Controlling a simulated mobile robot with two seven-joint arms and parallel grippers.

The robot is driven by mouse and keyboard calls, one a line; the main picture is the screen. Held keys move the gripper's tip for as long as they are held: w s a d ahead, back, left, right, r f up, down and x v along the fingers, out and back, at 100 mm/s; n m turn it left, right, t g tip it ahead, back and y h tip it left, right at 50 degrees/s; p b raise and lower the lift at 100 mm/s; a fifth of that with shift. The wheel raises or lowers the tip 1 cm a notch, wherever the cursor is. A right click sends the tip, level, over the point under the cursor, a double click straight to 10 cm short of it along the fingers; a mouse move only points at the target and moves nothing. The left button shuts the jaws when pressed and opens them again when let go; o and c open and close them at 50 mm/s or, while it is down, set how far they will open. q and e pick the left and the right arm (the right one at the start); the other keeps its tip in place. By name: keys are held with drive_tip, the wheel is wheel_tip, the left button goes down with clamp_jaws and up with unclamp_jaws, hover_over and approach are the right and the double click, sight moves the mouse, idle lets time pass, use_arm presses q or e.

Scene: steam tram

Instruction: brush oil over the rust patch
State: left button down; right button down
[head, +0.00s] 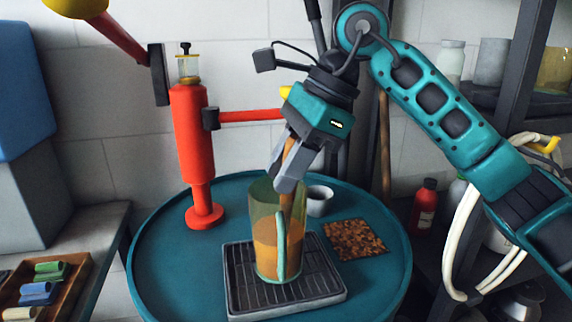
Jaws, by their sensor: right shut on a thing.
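My right gripper (287,178) comes down from the upper right and is shut on the wooden handle of a brush (287,204). The brush points down into a greenish clear jar (262,199) partly filled with amber oil (264,238). The brush's lower end is hidden in the jar. The jar stands on a dark ribbed drip tray (315,284). The rust patch (355,240), a brown mottled square, lies flat on the round teal table right of the tray. My left gripper is not in view.
A small grey cup (319,199) with dark contents stands behind the jar, near the patch. A tall red fixture (189,140) stands at the table's left with a horizontal red rod. A wooden box (42,290) of coloured rolls is lower left. The teal table's (165,272) left front is clear.

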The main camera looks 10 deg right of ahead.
drive_tip(key=shift+f, duration=0.35)
idle(0.7)
